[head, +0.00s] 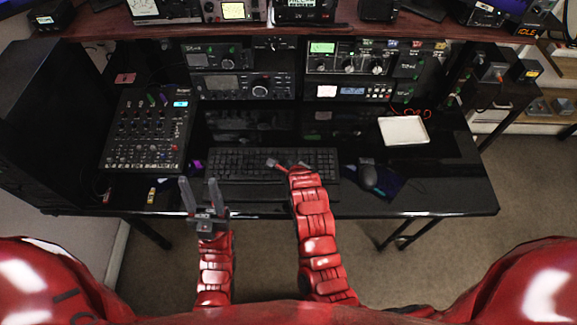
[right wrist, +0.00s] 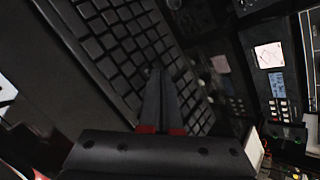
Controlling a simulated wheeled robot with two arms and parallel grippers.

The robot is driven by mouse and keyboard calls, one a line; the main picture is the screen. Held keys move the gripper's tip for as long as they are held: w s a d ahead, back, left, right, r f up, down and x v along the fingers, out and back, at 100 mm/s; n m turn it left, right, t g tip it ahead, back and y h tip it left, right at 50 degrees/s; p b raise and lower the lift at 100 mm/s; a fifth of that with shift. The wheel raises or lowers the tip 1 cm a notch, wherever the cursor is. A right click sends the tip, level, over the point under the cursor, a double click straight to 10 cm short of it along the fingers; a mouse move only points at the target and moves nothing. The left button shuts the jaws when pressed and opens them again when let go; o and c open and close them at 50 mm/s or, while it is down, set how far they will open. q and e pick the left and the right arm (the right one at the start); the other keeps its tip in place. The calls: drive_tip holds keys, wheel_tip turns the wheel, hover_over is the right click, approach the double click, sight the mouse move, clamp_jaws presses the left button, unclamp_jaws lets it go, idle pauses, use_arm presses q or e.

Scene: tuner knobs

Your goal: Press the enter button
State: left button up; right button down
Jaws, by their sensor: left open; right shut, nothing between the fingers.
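The black keyboard (head: 235,164) lies on the desk in the head view and fills the upper left of the right wrist view (right wrist: 118,45). I cannot pick out the enter button among its dark keys. My right gripper (head: 271,163) is over the right half of the keyboard, shut and empty. In the right wrist view its closed fingers (right wrist: 156,74) point at the keys, and I cannot tell whether they touch. The fingers and hand hide some keys. My left gripper (head: 201,190) is open and empty, upright near the desk's front edge, left of the right arm.
A mixer (head: 150,130) stands left of the keyboard. A dark mouse (head: 368,177) lies to its right, with a white tray (head: 404,130) further back. Radios (head: 345,58) line the back under a shelf. The desk's right front is mostly clear.

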idle(0.4)
drive_tip(key=shift+r, duration=0.75)
drive_tip(key=shift+r+p, duration=1.05)
drive_tip(key=shift+r, duration=1.5)
drive_tip(key=shift+f, duration=0.1)
